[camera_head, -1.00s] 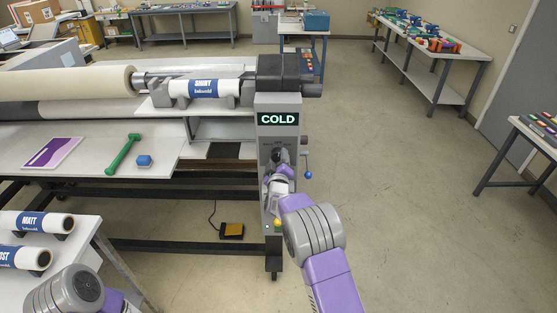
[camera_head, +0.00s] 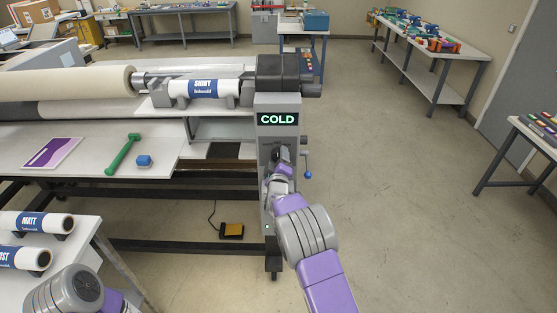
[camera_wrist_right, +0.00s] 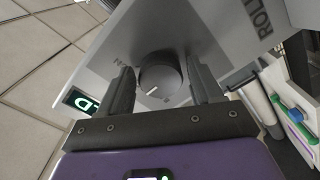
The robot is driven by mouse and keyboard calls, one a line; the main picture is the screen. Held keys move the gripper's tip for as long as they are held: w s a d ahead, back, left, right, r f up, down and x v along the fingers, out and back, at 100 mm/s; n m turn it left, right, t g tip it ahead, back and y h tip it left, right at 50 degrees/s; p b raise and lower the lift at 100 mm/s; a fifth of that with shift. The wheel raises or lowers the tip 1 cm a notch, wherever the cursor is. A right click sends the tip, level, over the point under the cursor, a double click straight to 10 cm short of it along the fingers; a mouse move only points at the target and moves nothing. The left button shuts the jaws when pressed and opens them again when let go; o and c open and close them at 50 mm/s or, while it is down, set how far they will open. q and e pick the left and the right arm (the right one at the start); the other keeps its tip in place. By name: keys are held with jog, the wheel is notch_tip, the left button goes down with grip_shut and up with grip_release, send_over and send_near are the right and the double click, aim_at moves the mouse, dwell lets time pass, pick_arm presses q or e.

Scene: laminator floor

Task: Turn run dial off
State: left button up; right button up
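The run dial (camera_wrist_right: 160,78) is a round dark knob with a white pointer mark on the grey panel of the laminator (camera_head: 278,108). In the right wrist view it sits between the two fingers of my right gripper (camera_wrist_right: 161,88), with a gap on each side, so the gripper is open around it or just short of it. In the head view my right gripper (camera_head: 276,158) is at the panel below the lit COLD display (camera_head: 277,119) and hides the dial. My left arm shows at the bottom left; its gripper is out of frame.
A lever with a blue knob (camera_head: 308,174) sticks out right of the panel. A yellow foot pedal (camera_head: 231,230) lies on the floor. A green tool (camera_head: 123,154) and a blue block (camera_head: 144,160) lie on the laminator table. The floor to the right is clear.

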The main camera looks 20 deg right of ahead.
jog(key=shift+o, duration=0.7)
jog(key=v, duration=0.7)
jog(key=shift+s+b, duration=0.3)
jog(key=shift+s, duration=0.05)
jog(key=shift+a, duration=0.1)
jog(key=s+f+m+g+y+b, duration=0.1)
jog(key=s+f+m+g+y, duration=0.15)
jog(key=s+f+g, duration=0.85)
jog(key=s+f+m+t+y+b, duration=0.1)
jog(key=s+f+m+t+y, duration=0.3)
jog(key=f, duration=1.4)
jog(key=s+a+f+m+g+y, duration=0.1)
jog(key=s+a+f+g, duration=0.1)
jog(key=s, duration=0.6)
jog(key=s+a+f+m+g+b, duration=0.1)
jog(key=s+a+f+g, duration=0.2)
jog(key=s, duration=0.5)
jog(key=s+a+f+m+g+y+b, duration=0.1)
jog(key=s+a+f+m+g, duration=0.1)
jog(key=s, duration=0.7)
jog(key=a+f+g, duration=0.1)
jog(key=a+g, duration=0.1)
jog(key=g, duration=0.1)
jog(key=shift+a+f+y, duration=0.15)
jog(key=shift+a+y, duration=0.15)
jog(key=shift+y, duration=0.05)
jog(key=shift+w, duration=0.1)
